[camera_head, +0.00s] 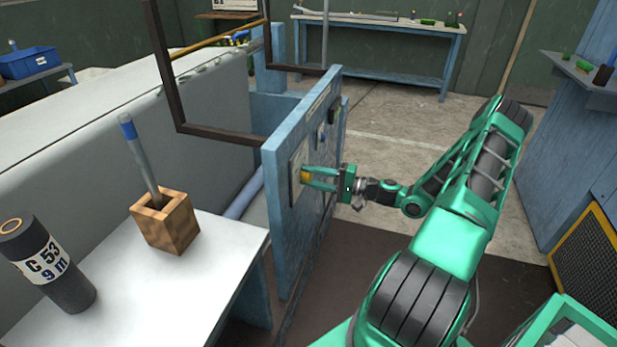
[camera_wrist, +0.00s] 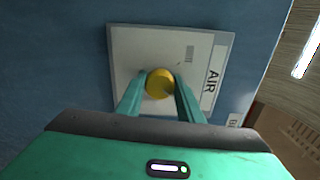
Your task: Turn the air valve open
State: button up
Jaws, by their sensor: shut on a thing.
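The air valve shows in the wrist view as a round yellow knob (camera_wrist: 160,84) on a pale plate marked AIR (camera_wrist: 205,45). The plate is fixed to a blue panel (camera_head: 285,200), which stands upright in the head view. My gripper (camera_wrist: 160,88) has one finger on each side of the knob and is shut on it. In the head view my gripper (camera_head: 308,178) reaches the panel from the right, with a bit of yellow between its fingertips. The fingers hide part of the knob's sides, and I cannot tell how far it is turned.
A white table (camera_head: 190,270) at the front left holds a wooden block (camera_head: 165,222) with a blue-topped rod and a dark cylinder (camera_head: 45,262). A dark frame (camera_head: 215,133) rises behind the panel. The floor beyond my arm is clear.

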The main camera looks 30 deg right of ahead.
jog(key=shift+m, duration=0.9)
jog(key=o, duration=1.1)
jog(key=shift+c, duration=0.2)
jog(key=v, duration=1)
jog(key=shift+s+d, duration=0.3)
jog(key=shift+a, duration=0.1)
